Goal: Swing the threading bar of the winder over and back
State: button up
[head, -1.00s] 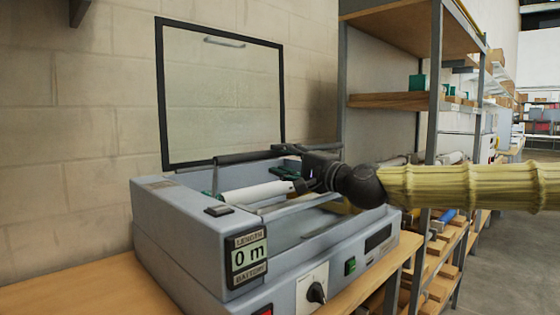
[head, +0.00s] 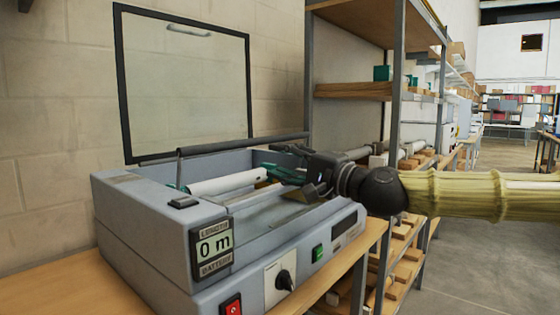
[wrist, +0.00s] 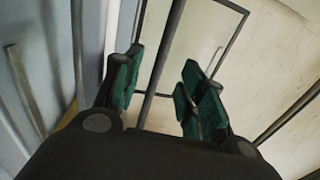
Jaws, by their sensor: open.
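The winder is a grey machine (head: 150,222) with a "0 m" display, on a wooden bench. Its threading bar (head: 230,146) is a thin dark bar across the top, above a white roll (head: 225,182). My gripper (head: 280,168) comes in from the right over the winder's right part, near the bar's right end. In the wrist view, my gripper (wrist: 160,95) is open, with green-padded fingers apart. A dark bar (wrist: 166,55), apparently the threading bar, runs between the fingers as seen there. I cannot tell whether they touch it. My gripper hides part of the winder's right side.
A clear, dark-framed lid (head: 185,85) stands raised behind the winder. A knob (head: 284,281), a green switch (head: 318,253) and a red switch (head: 231,305) are on the front. A shelf rack (head: 397,100) stands behind at the right. Open floor lies at the right.

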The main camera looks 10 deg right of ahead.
jog(key=shift+w+r, duration=0.1)
jog(key=shift+r, duration=0.1)
jog(key=c, duration=0.7)
jog(key=shift+w+a+r+n+p, duration=0.15)
jog(key=shift+a+r+n+p, duration=0.15)
jog(key=shift+p, duration=0.35)
grip_shut()
jog(key=w+a+r+n+g+h+p, duration=0.35)
jog(key=w+r+n+p, duration=0.45)
jog(key=p, duration=0.6)
jog(key=w+a+r+n+g+h+p, duration=0.2)
jog(key=w+r+n+g+h+p, duration=0.25)
jog(key=n+p, duration=0.65)
jog(key=w+a+f+m+y+p, duration=0.1)
jog(key=w+a+f+m+p, duration=0.1)
jog(key=w+a+f+p, duration=0.3)
jog(key=shift+g, duration=0.4)
jog(key=shift+s+d+f+p, duration=0.6)
jog(key=shift+s+d+p, duration=0.2)
jog(key=shift+s, duration=0.1)
jog(key=shift+s+d+f+p, duration=0.6)
jog(key=shift+s+d+p, duration=0.1)
jog(key=shift+s+d, duration=0.15)
